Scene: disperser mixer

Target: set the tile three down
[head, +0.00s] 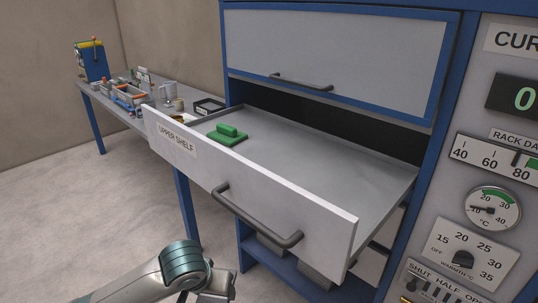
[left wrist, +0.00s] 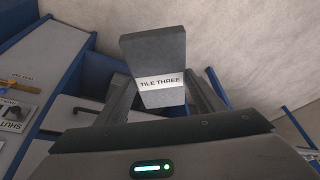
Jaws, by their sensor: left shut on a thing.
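Tile three (left wrist: 155,55) is a dark grey slab with a white label band reading "TILE THREE". In the left wrist view it stands between the two fingers of my left gripper (left wrist: 168,78), which is shut on it. In the head view my left arm comes in at the bottom edge; its gripper end is mostly cut off there and the tile cannot be seen. The pulled-out drawer labelled "UPPER SHELF" (head: 270,190) is above and beyond the arm. My right gripper is in neither view.
A green block with a raised grip (head: 228,136) sits at the drawer's left end; the rest of its grey surface is clear. The drawer handle (head: 255,222) sticks out in front. A side table (head: 155,143) with several items stands at left. A control panel (head: 478,170) is at right.

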